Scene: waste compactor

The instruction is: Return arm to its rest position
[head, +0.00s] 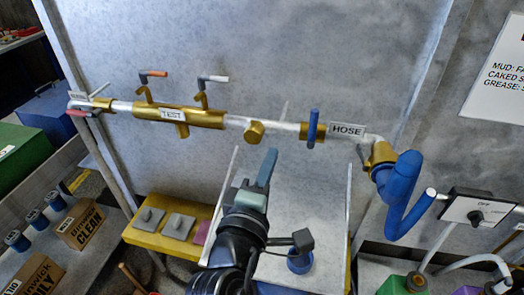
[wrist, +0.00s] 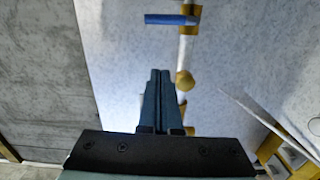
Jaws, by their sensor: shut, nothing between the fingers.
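My gripper (head: 266,168) is in the lower middle of the head view, raised in front of the grey metal panel (head: 300,60) and below the pipe. Its fingers are together and hold nothing. In the wrist view the shut fingers (wrist: 160,75) point at the panel, with the blue valve handle (wrist: 172,19) beyond their tips. In the head view that blue handle (head: 313,128) stands upright on the pipe, right of my gripper. I cannot tell how far the fingertips are from the panel.
A pipe with brass fittings (head: 190,118) crosses the panel above my gripper. A yellow shelf (head: 150,236) with grey pads lies at lower left. Boxes (head: 82,224) stand further left.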

